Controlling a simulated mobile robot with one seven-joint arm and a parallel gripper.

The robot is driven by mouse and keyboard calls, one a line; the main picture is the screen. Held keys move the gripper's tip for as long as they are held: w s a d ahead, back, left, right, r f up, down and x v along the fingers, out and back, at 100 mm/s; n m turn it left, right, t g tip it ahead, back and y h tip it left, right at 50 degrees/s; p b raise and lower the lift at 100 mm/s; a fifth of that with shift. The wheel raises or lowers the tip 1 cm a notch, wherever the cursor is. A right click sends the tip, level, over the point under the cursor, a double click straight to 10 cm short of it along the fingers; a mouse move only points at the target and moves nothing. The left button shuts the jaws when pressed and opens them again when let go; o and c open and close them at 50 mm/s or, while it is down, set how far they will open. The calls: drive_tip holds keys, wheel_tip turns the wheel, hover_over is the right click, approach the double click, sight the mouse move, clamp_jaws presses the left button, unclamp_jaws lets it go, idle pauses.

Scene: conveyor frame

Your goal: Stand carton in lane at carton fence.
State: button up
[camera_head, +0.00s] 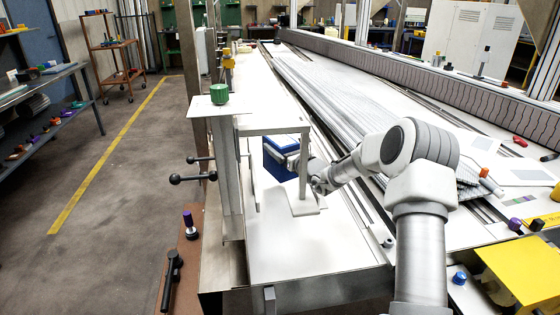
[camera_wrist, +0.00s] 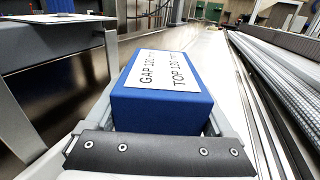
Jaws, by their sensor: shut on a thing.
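A blue carton (camera_head: 278,163) with a white printed label is held in my gripper (camera_head: 306,163). In the wrist view the carton (camera_wrist: 165,108) fills the middle, with a jaw along each side; my gripper (camera_wrist: 165,135) is shut on it. The label on its upper face reads "GAP" and "TOP". The carton is beside a grey frame (camera_head: 270,129) with a crossbar and a post, over the white lane surface (camera_head: 285,247). The post partly covers the carton and my gripper in the head view. I cannot tell whether the carton touches the lane, or which part is the fence.
A green knob (camera_head: 219,94) sits on a plate at the frame's left. Black-ended handles (camera_head: 190,178) stick out below it. Long ribbed rollers (camera_head: 345,100) run along the lane's right. The near lane surface is clear. A yellow box (camera_head: 520,275) stands at front right.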

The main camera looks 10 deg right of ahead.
drive_tip(key=shift+f+b, duration=0.4)
drive_tip(key=shift+f, duration=1.35)
drive_tip(key=shift+f, duration=0.15)
drive_tip(key=o, duration=1.1)
drive_tip(key=shift+s, duration=0.1)
drive_tip(key=p+v, duration=0.2)
drive_tip(key=v, duration=0.9)
drive_tip(key=shift+s+d, duration=0.2)
drive_tip(key=shift+s, duration=0.15)
